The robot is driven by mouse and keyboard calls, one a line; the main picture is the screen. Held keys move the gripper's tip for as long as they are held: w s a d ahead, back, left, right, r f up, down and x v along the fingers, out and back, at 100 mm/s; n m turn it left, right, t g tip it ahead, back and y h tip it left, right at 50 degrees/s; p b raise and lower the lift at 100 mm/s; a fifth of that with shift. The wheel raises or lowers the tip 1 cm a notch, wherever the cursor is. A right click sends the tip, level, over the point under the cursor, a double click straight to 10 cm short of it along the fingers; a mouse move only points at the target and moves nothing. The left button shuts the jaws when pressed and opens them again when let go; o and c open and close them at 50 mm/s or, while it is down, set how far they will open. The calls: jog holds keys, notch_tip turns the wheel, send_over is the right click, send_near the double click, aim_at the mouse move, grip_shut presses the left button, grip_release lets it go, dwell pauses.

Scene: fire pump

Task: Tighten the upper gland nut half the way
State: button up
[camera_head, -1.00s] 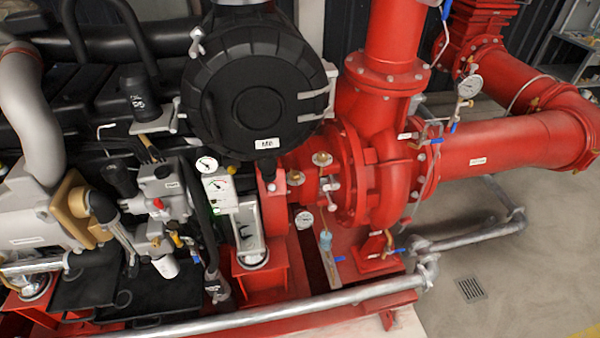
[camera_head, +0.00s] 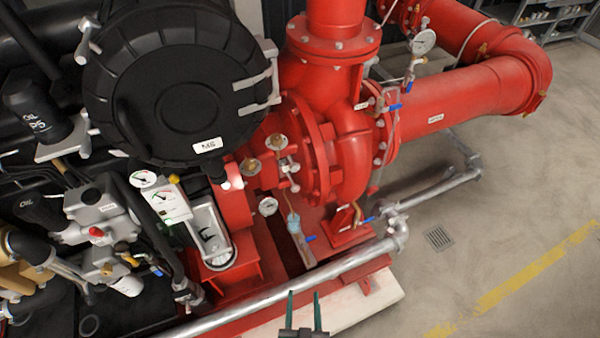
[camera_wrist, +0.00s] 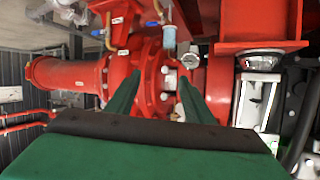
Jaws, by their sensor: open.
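Two round brass-coloured fittings sit at the shaft housing between the black round cover and the red pump: one higher on the right (camera_head: 278,141), one lower on the left (camera_head: 250,167). They look like the gland nuts; I cannot tell for sure which is the upper one. My gripper (camera_head: 304,297) is at the bottom of the head view, open and empty, in front of the silver pipe and apart from the fittings. In the wrist view its two green fingers (camera_wrist: 159,82) stand apart before the red pump housing; the nuts cannot be made out there.
The red pump (camera_head: 352,165) stands behind a long silver pipe (camera_head: 300,283) along the skid. A pale blue-topped part (camera_head: 294,224) and a small gauge (camera_head: 268,206) are near the fittings. The engine (camera_head: 100,225) crowds the left. Open floor (camera_head: 480,230) lies right.

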jog(key=w+f+y, duration=0.1)
jog(key=w+f, duration=0.1)
jog(key=w, duration=0.5)
jog(key=n+t+y, duration=0.3)
jog(key=n+y, duration=0.1)
jog(key=y, duration=0.2)
send_near(296, 169)
jog(key=x, duration=0.7)
jog(key=shift+w+r, duration=0.1)
jog(key=shift+w, duration=0.25)
jog(key=shift+w+a, duration=0.25)
jog(key=shift+a, duration=0.05)
jog(key=shift+c, duration=0.2)
jog(key=shift+d, duration=0.1)
jog(key=c, duration=1)
